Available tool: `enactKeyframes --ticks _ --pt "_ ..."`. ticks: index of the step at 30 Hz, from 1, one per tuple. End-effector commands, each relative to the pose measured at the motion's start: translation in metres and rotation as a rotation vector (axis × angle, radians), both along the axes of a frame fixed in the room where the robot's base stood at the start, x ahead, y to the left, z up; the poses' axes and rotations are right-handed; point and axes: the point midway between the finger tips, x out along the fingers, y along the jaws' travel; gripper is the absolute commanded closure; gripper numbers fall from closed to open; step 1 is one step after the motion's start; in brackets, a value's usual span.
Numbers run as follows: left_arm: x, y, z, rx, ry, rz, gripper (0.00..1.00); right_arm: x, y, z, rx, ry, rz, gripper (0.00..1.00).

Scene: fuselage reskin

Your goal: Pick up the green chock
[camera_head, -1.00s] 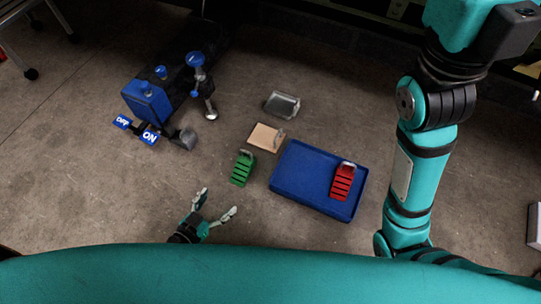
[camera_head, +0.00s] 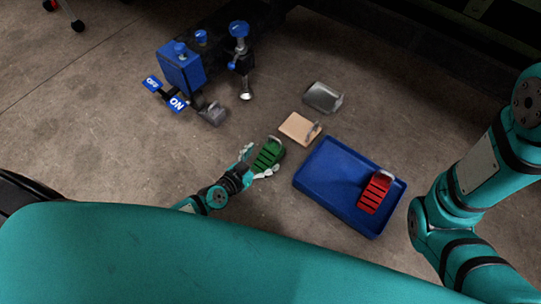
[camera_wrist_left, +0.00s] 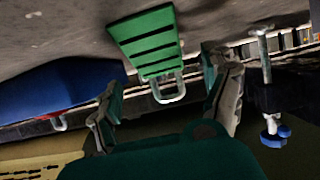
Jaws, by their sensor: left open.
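The green chock (camera_head: 268,155) lies on the concrete floor, left of the blue tray. It has dark cross ribs and a pale metal handle. My left gripper (camera_head: 260,161) is open, with its fingertips on either side of the chock's near end in the head view. In the left wrist view the chock (camera_wrist_left: 147,44) lies ahead of the open fingers (camera_wrist_left: 165,78), with its handle between them. I cannot tell whether a finger touches it. My right arm shows at the right of the head view, but its gripper is out of view.
The blue tray (camera_head: 322,184) holds a red chock (camera_head: 375,194). A tan chock (camera_head: 297,127) and a grey metal chock (camera_head: 320,96) lie behind the green one. A blue and black hitch unit with ON and OFF pedals (camera_head: 182,70) stands at the upper left.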

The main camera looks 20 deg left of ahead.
Motion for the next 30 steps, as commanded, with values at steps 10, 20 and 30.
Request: enactKeyframes --ticks 10,20,30 --pt "0.041 -0.014 -0.015 -0.001 -0.001 0.003 0.17 0.000 0.000 -0.018 -0.001 0.000 0.000 1.00" --pt "0.046 -0.016 -0.016 0.000 0.000 0.001 0.20 0.000 0.000 -0.018 -0.001 0.000 0.000 1.00" --pt "0.046 -0.016 -0.016 0.000 0.000 0.001 0.64 0.000 0.000 -0.018 -0.001 0.001 -0.001 1.00"
